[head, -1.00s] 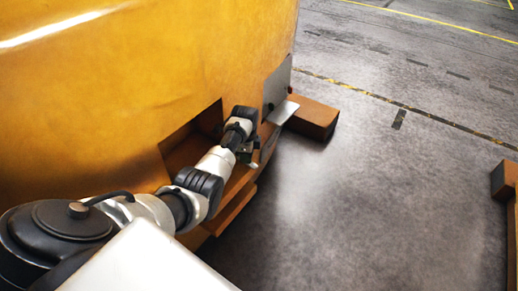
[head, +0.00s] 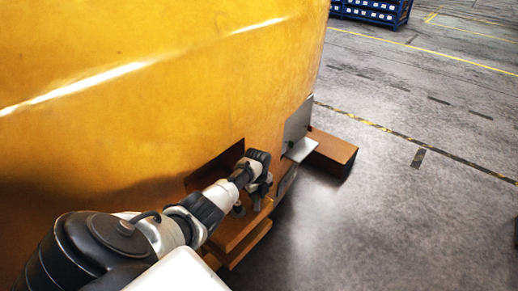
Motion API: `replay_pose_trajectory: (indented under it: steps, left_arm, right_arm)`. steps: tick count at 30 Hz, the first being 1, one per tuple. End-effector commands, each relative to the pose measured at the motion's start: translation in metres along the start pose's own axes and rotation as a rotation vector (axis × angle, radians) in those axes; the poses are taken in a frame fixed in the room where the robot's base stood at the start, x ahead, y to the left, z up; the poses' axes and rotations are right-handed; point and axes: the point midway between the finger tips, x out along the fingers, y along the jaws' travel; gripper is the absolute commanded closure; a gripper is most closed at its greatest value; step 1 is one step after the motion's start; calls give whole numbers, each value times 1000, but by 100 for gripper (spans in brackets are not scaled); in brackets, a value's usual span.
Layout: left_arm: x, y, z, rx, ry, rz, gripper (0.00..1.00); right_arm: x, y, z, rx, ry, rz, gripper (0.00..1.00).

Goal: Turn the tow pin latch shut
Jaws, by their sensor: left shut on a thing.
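A large yellow counterweight casting (head: 150,90) fills the left of the head view. It has a dark rectangular recess (head: 208,172) low on its face. My left arm reaches in from the lower left, and my left gripper (head: 262,195) is at the right side of this recess, shut. The tow pin latch is not clearly visible; the gripper and wrist cover the spot, so what the fingers hold cannot be made out. My right gripper is not in view.
A grey metal plate bracket (head: 297,125) stands on the casting's right edge. Wooden blocks lie under the casting, one sticking out at the right (head: 333,152). A blue rack (head: 372,10) stands far back. The grey floor (head: 400,220) to the right is open.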

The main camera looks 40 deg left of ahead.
Motion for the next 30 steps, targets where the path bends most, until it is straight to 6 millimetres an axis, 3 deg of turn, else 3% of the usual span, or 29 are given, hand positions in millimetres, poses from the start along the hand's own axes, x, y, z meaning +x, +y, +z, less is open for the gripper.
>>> replay_pose_trajectory:
  steps: [17,18,23,30]
  left_arm:
    - [0,1,1,38,0,-1,100]
    - [0,1,1,37,0,-1,77]
    - [0,1,1,37,0,-1,52]
    - [0,1,1,37,0,0,52]
  right_arm:
    - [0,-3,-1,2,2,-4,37]
    - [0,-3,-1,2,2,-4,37]
    - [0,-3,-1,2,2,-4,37]
    - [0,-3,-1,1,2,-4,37]
